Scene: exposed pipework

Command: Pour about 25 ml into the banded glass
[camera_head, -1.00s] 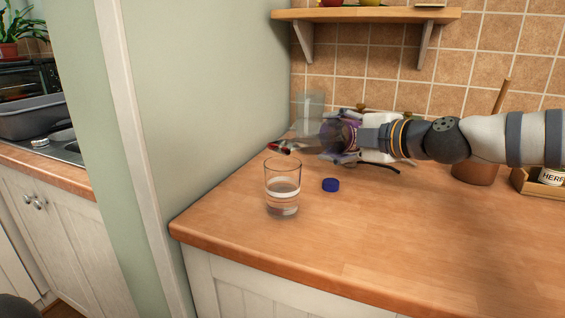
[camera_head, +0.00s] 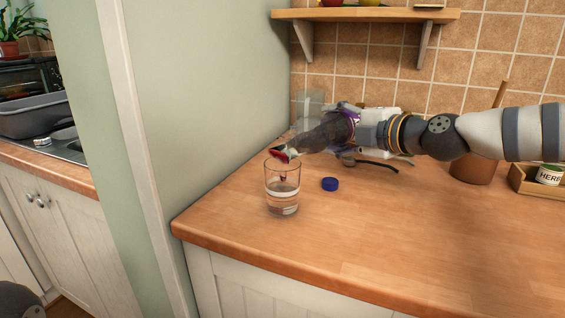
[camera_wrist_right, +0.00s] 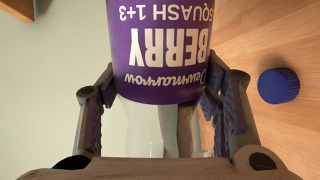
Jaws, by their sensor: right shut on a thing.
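The banded glass (camera_head: 282,200) stands upright near the counter's front left, with a pale band around its middle. My right gripper (camera_head: 325,132) is shut on a bottle with a purple berry squash label (camera_head: 347,114); the label (camera_wrist_right: 158,50) fills the upper middle of the wrist view, between the fingers. The bottle is tilted, with a red and pale tip just above the glass rim. A small dark red mark shows inside the glass; I cannot tell whether it is falling liquid. A blue cap (camera_head: 330,184) lies right of the glass. My left gripper is not in view.
A clear container (camera_head: 309,105) stands behind my right gripper by the wall. A brown pot (camera_head: 471,170) and a wooden box with a herb jar (camera_head: 549,175) are at right. A shelf (camera_head: 365,15) hangs above. The front right counter is clear.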

